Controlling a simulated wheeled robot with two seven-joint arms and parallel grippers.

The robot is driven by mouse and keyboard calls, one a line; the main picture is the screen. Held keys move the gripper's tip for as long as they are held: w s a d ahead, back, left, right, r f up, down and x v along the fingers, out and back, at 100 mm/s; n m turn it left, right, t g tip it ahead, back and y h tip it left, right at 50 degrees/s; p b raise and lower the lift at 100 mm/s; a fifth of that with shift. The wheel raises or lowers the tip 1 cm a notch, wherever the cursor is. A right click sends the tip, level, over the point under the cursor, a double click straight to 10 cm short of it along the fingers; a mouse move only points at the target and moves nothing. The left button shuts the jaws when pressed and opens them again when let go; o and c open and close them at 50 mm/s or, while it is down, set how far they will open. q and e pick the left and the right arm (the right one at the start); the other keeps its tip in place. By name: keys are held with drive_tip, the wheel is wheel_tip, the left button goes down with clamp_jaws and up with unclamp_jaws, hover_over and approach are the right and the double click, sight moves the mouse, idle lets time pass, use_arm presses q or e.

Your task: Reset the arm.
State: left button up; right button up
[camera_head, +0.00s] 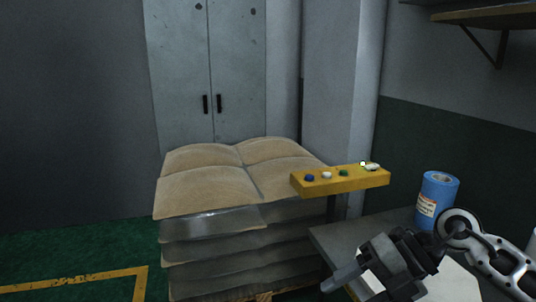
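My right arm comes in from the lower right, and its gripper (342,279) hangs over the grey table, pointing left and down. Its fingertips are seen from the side, so I cannot tell whether it is open or shut. No held object can be made out. My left arm and gripper are not in view.
A yellow button box (340,181) with blue, white and green buttons stands behind my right gripper. A blue roll-shaped container (438,194) stands on the grey table (345,236) near my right arm. Stacked sacks (205,190) fill the middle. Green floor (60,250) is open at left.

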drive_tip(key=s+a+r+m+t+y+b, duration=0.1)
drive_tip(key=s+a+m+t+y, duration=0.2)
drive_tip(key=a+y, duration=0.55)
drive_tip(key=d+f+m+t+h+b, duration=0.1)
drive_tip(key=d+f+m+t+h, duration=0.2)
drive_tip(key=f+m+t+h, duration=0.7)
drive_tip(key=d+f+m+t+h+b, duration=0.1)
drive_tip(key=d+f+m+t+h, duration=0.2)
drive_tip(key=m, duration=1.3)
drive_tip(key=s+d+f+m+g+h, duration=0.2)
drive_tip(key=s+f+m+g, duration=0.2)
drive_tip(key=s+f, duration=0.6)
wheel_tip(320, 180, down, 3)
drive_tip(key=shift+d+g+b, duration=0.15)
drive_tip(key=shift+g+b, duration=0.3)
drive_tip(key=shift+g, duration=0.25)
